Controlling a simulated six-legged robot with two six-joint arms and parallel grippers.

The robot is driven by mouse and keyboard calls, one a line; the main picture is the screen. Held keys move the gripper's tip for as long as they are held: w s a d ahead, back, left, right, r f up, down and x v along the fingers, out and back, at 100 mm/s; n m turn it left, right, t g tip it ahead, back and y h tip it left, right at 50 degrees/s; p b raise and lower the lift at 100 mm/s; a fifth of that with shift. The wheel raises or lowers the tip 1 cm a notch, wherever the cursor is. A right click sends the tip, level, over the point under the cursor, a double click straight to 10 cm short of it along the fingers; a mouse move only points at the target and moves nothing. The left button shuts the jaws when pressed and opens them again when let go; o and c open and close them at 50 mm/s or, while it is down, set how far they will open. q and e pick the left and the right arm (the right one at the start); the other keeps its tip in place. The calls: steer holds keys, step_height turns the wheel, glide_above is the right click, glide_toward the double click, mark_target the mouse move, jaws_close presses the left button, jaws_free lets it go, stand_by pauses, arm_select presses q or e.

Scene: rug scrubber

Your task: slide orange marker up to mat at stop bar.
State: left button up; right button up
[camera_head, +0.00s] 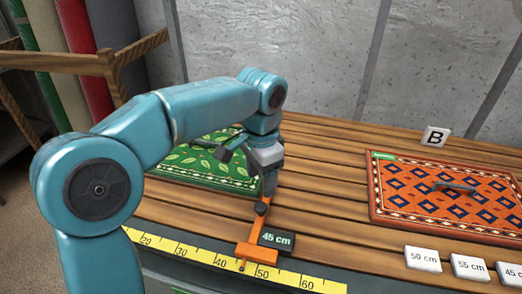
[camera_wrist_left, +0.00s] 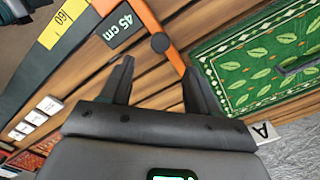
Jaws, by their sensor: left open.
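The orange marker (camera_head: 249,249) is a T-shaped slider on the yellow scale, between its 40 and 50 region, beside a dark "45 cm" label (camera_head: 277,239). Its bar with a black knob also shows in the left wrist view (camera_wrist_left: 150,25). The green leaf-patterned mat (camera_head: 190,176) lies to its left on the slats, partly hidden by my arm; it also shows in the left wrist view (camera_wrist_left: 262,70). My left gripper (camera_head: 268,188) is open above the marker's far end, its fingers (camera_wrist_left: 155,68) apart with nothing between them. I cannot make out a separate stop bar.
An orange patterned mat (camera_head: 440,222) with a grey handle lies at the right, by a "B" sign (camera_head: 435,137). Cards reading 50, 55 and 45 cm (camera_head: 423,259) line the front right. Bare slats lie between the mats.

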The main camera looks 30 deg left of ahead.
arm_select(q)
step_height(320, 180, up, 7)
steer(key=p, duration=0.1)
steer(key=shift+w, duration=0.15)
